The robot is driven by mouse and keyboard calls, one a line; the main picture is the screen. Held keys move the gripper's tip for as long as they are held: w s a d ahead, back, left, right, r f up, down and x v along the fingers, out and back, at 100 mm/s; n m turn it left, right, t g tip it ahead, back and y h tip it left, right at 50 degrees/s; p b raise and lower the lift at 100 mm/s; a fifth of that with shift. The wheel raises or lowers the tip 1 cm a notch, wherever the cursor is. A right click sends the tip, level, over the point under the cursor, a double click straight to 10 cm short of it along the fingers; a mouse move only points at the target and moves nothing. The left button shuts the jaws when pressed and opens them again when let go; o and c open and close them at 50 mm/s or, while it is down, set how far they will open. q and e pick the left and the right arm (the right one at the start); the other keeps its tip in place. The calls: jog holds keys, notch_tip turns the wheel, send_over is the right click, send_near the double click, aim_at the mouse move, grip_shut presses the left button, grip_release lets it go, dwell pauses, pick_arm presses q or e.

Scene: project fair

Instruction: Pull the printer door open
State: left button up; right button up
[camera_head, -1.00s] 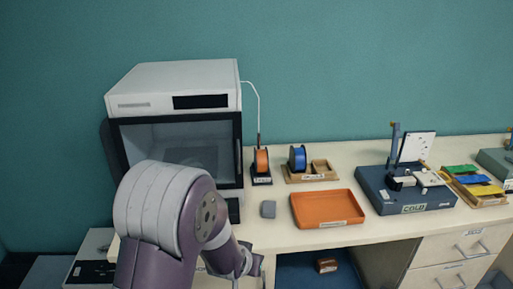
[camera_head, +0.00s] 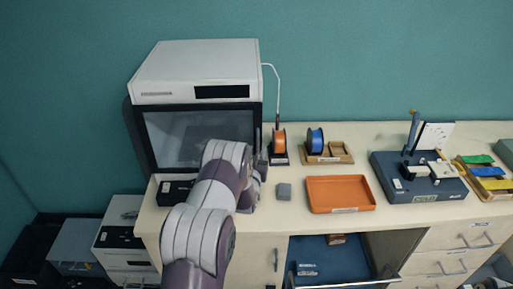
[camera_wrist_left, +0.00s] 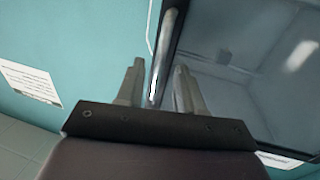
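The white printer (camera_head: 205,70) stands at the left of the bench. Its dark-framed glass door (camera_head: 175,135) looks closed, and my arm hides its lower right part. The upright door handle (camera_wrist_left: 168,50) is a grey bar along the door's edge in the left wrist view. My left gripper (camera_wrist_left: 160,68) is open, with the bar showing between its two fingers. No clear contact with the bar shows. In the head view my left gripper (camera_head: 258,165) is at the door's right edge, partly hidden by its own arm. My right gripper is in neither view.
An orange tray (camera_head: 340,193) and a blue device (camera_head: 420,178) lie further right. Grey boxes (camera_head: 120,238) stand on the floor at left.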

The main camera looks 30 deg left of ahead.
pick_arm(q)
jog(key=shift+w+r, duration=0.15)
jog(key=shift+w, duration=0.1)
grip_shut()
dwell(1.4)
